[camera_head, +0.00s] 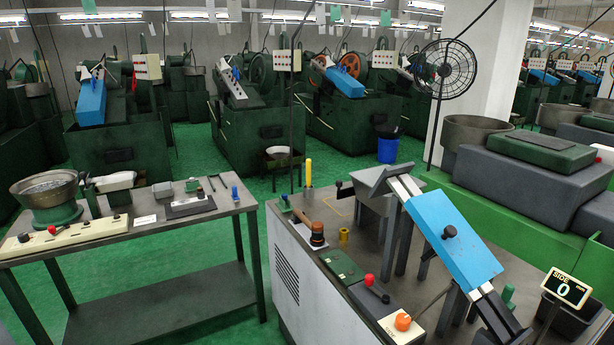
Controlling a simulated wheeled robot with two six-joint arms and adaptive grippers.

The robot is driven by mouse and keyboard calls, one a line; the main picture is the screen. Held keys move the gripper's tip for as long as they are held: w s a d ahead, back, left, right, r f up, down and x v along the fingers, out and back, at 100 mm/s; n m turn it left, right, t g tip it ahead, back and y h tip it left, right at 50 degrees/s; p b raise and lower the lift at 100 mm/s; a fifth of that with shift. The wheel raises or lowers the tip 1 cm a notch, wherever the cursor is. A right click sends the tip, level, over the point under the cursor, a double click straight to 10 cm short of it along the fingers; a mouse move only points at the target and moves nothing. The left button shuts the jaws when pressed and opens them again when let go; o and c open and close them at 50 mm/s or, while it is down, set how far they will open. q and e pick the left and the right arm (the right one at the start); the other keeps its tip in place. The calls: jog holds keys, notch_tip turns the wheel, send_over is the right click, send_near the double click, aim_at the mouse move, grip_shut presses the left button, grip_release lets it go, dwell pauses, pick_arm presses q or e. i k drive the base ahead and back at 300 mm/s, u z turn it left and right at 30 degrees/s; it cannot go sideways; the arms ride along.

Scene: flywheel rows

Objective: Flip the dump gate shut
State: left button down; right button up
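The machine bench (300,260) in front of me carries a sloping chute with a blue cover (452,235) and a black knob on it. A grey tilted hopper tray (385,180) sits at its upper end. A rod with an orange ball knob (403,321) stands over a pale labelled box (398,332) near the front edge; the label is too small to read. I cannot tell for sure which part is the dump gate, or whether it is open. Neither of my grippers shows in this view.
A red-knobbed lever (369,280), a wooden-handled tool (312,232) and a yellow-handled tool (308,172) stand on the bench. A side table (130,230) with a metal bowl (45,188) stands left, with green floor between.

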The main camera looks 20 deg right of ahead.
aim_at(340, 194)
jog(key=z, duration=0.45)
jog(key=i, duration=0.8)
jog(key=z, duration=1)
jog(key=i, duration=0.3)
jog(key=z, duration=0.35)
